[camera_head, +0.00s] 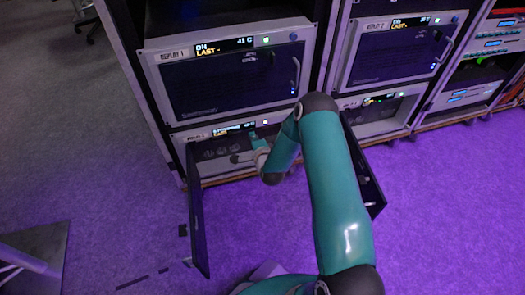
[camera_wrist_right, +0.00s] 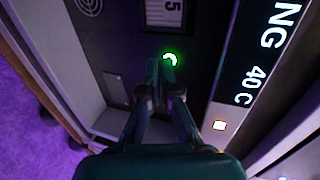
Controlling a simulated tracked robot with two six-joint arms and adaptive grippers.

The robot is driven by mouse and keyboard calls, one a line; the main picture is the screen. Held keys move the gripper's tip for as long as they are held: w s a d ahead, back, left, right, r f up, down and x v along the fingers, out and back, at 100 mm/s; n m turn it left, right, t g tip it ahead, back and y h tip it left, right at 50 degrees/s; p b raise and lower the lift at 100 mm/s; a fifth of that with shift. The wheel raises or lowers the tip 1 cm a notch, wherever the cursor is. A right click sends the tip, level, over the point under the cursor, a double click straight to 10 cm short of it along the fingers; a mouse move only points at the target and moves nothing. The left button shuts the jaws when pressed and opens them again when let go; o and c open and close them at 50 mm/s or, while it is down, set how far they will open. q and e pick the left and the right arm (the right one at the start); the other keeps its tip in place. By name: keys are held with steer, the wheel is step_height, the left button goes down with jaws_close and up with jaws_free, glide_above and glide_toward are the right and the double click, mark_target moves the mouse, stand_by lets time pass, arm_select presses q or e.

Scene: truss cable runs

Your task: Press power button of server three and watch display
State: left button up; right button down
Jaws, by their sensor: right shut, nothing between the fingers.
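The lower left server (camera_head: 200,151) sits low in the rack behind an opened front; its label is too small to read in the head view. Its lit display (camera_head: 228,129) carries white and orange text. In the right wrist view the display (camera_wrist_right: 258,60) reads "NG" and "40 C", with the rest cut off. My right gripper (camera_head: 256,141) is at this server's front. In the wrist view its fingers (camera_wrist_right: 162,68) are shut and empty, with the tips at a green glowing round button (camera_wrist_right: 171,57). Part of the button is hidden; contact is unclear. My left gripper is out of view.
Dark open door panels stand at the left (camera_head: 197,220) and right (camera_head: 365,175) of my right arm. A larger unit labelled "REPLAY 1" (camera_head: 230,85) is above, with another similar unit (camera_head: 400,50) to its right. The purple-lit floor is mostly clear.

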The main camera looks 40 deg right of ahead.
steer(key=p+v, duration=0.2)
steer(key=v, duration=0.8)
steer(key=shift+d+p, duration=0.25)
steer(key=shift+p, duration=0.1)
steer(key=shift+s, duration=0.2)
steer(key=w+a+r+n+t+y, duration=0.1)
steer(key=w+a+r+n+y, duration=0.2)
steer(key=a, duration=0.5)
steer(key=a+f+n+g+y, duration=0.2)
steer(key=a+n+y, duration=0.2)
steer(key=a, duration=0.7)
steer(key=s+a+f+n+g+y, duration=0.1)
steer(key=s+a+f+n+g, duration=0.1)
steer(key=s+a+n+g, duration=0.35)
steer(key=s+a+f+n+g+y, duration=0.1)
steer(key=s+a+f+n+g, duration=0.15)
steer(key=s, duration=0.55)
steer(key=s+a+f+n+g+y, duration=0.2)
steer(key=s+a+f+n+g, duration=0.1)
steer(key=s+n, duration=0.3)
step_height(320, 180, up, 34)
steer(key=s+p, duration=0.1)
steer(key=p, duration=3.3)
steer(key=shift+s+r, duration=0.2)
